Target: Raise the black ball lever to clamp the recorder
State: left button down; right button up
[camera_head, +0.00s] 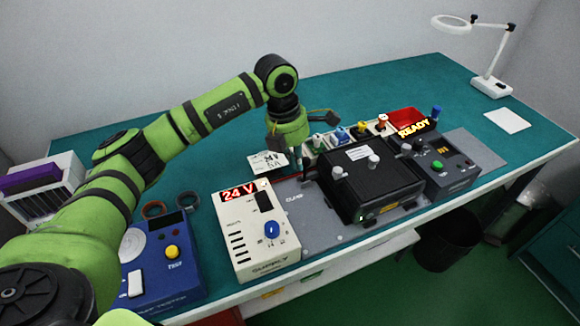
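My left gripper (300,166) points down at the plate's back left corner, left of the recorder. Its fingers are small, dark and partly hidden by the wrist, so I cannot tell if they are open or touching anything. A thin dark upright piece, possibly the lever, shows just below it near the CLAMP label; its ball is not clear. My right gripper is out of view.
A cream 24 V supply (252,238) with a blue knob stands left of the plate. Coloured plugs line the back. A blue tester (165,262) is front left. The table's back is clear.

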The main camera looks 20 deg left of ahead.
pick_arm(q)
jog(key=shift+w+d+r, duration=0.25)
jog(key=shift+d+r, duration=0.05)
jog(key=shift+d, duration=0.15)
dwell(0.4)
